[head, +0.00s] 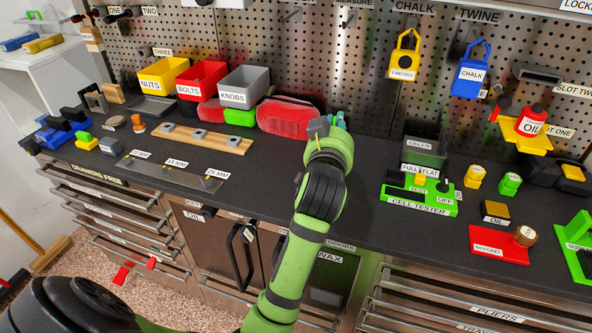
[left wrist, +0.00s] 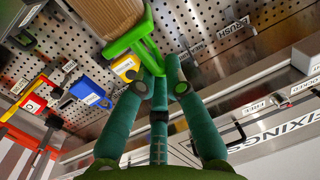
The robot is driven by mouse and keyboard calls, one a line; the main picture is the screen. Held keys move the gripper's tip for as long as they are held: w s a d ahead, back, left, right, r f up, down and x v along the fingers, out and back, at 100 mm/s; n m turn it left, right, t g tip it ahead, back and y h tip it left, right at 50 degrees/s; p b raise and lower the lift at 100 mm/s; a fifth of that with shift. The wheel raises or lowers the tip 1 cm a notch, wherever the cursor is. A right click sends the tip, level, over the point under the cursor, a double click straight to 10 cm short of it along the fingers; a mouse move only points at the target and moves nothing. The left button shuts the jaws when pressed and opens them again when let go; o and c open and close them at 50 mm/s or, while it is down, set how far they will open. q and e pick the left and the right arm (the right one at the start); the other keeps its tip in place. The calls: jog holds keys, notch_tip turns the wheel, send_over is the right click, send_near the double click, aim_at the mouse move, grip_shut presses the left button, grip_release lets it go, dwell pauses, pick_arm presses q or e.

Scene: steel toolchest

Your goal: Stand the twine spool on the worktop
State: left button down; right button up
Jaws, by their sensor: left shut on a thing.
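My left gripper (left wrist: 160,68) is shut on the green end of a brown-bodied thing that looks like the twine spool (left wrist: 108,14); the spool is cut off by the top edge of the left wrist view. In the head view my left gripper (head: 338,119) is over the back of the dark worktop (head: 262,180), in front of the pegboard; its wrist hides the spool and most of the fingers. I cannot tell from there whether the spool touches the worktop. The label TWINE is on the pegboard at the upper right. My right gripper is not in view.
A red bag-like thing (head: 288,118) lies just left of my gripper. A green cell tester (head: 425,207) and a red bracket stand (head: 495,248) are to the right. Yellow (head: 404,55) and blue (head: 470,72) holders hang on the pegboard. Worktop is bare between my arm and the cell tester.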

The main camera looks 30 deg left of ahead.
pick_arm(q)
jog(key=s+a+f+p, duration=0.1)
jog(key=a+f+p, duration=0.1)
jog(key=a+f, duration=0.8)
jog(key=shift+s+p, duration=0.35)
jog(key=shift+f, duration=0.15)
jog(key=c, duration=1.3)
grip_release()
